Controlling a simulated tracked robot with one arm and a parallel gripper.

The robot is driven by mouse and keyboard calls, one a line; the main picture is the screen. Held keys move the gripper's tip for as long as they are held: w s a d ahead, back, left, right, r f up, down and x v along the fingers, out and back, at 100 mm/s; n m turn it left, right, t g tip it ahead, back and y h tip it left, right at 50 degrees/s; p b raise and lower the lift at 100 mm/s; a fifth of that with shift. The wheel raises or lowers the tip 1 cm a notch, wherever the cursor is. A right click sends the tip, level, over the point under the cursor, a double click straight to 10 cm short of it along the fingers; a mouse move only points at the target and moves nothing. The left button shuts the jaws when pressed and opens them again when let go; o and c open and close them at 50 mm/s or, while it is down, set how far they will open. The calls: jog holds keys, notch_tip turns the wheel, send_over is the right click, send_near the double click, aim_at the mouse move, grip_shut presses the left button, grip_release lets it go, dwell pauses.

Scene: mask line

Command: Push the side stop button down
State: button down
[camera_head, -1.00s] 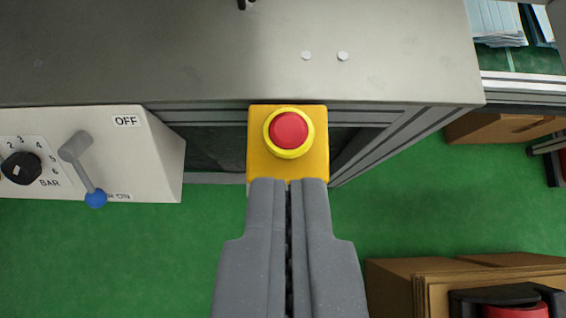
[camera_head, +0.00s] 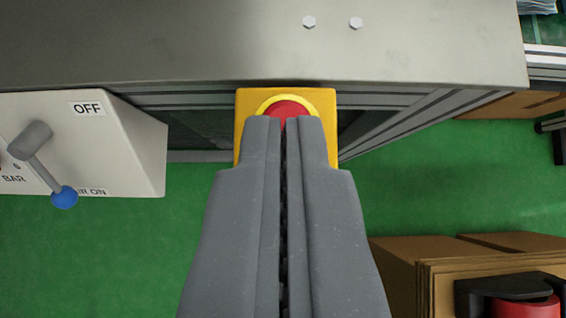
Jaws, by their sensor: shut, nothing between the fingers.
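The side stop button (camera_head: 287,107) is a red cap in a yellow ring on a yellow box (camera_head: 325,103), fixed at the side of the grey machine. My gripper (camera_head: 285,120) is shut and empty. Its fingertips lie over the lower part of the red cap in the picture and hide that part and the lower ring. Whether the tips touch the cap or are still above it, I cannot tell.
A white control box (camera_head: 130,145) with a blue-tipped lever (camera_head: 48,165) stands to the left. The metal machine top (camera_head: 180,45) spans the back. Cardboard boxes (camera_head: 430,270) and a red and black item (camera_head: 520,300) are at lower right. Green floor is clear between.

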aim_at(284, 97)
jog(key=x, duration=0.4)
jog(key=shift+w+f+b, duration=0.1)
jog(key=shift+f+b, duration=0.1)
jog(key=shift+b, duration=0.2)
notch_tip(284, 97, down, 3)
jog(key=shift+r+b, duration=0.2)
jog(key=shift+b, duration=0.2)
jog(key=shift+f, duration=0.5)
